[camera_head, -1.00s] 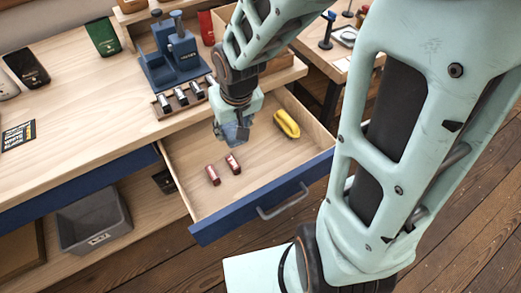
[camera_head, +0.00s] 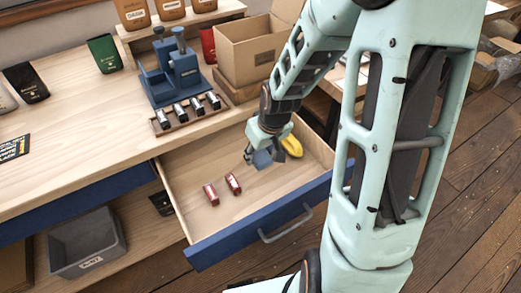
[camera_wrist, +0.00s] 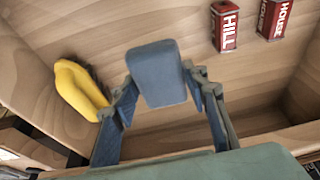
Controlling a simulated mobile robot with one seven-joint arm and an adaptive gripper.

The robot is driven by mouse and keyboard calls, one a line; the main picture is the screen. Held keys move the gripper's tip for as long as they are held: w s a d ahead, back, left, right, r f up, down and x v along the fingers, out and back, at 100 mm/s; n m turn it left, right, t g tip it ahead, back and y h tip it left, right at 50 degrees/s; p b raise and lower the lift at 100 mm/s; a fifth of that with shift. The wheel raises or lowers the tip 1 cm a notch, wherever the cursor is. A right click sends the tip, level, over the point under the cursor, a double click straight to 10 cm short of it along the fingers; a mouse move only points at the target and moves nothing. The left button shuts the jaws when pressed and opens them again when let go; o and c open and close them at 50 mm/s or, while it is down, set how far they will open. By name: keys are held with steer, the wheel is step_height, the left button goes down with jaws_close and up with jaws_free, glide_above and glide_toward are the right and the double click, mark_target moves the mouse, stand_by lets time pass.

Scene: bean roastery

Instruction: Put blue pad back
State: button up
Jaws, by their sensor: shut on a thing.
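The blue pad (camera_wrist: 157,73) is a blue-grey block with rounded edges, between my fingertips in the wrist view. In the head view it shows as a small blue shape (camera_head: 262,159). My gripper (camera_head: 264,153) is shut on the pad, inside the open drawer (camera_head: 205,245) with its blue front. Whether the pad touches the drawer floor is hard to tell.
A yellow object (camera_head: 292,146) lies in the drawer close beside my gripper. Two red tins (camera_head: 211,194) (camera_head: 233,183) lie left of it. A rack of silver cylinders (camera_head: 188,112) and a blue press-like stand (camera_head: 172,78) stand on the counter. The drawer's front part is clear.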

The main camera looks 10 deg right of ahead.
mark_target(264, 161)
steer(key=shift+w+d+f, duration=0.35)
steer(key=shift+d+f, duration=0.15)
steer(key=shift+f, duration=0.3)
steer(key=shift+w+d+f+b, duration=0.15)
steer(key=shift+f+b, duration=0.1)
steer(key=shift+f, duration=0.65)
steer(key=shift+d+f+b, duration=0.1)
steer(key=shift+f+b, duration=0.15)
steer(key=shift+f, duration=0.6)
steer(key=shift+f, duration=0.1)
steer(key=shift+f, duration=0.15)
steer(key=o, duration=1.1)
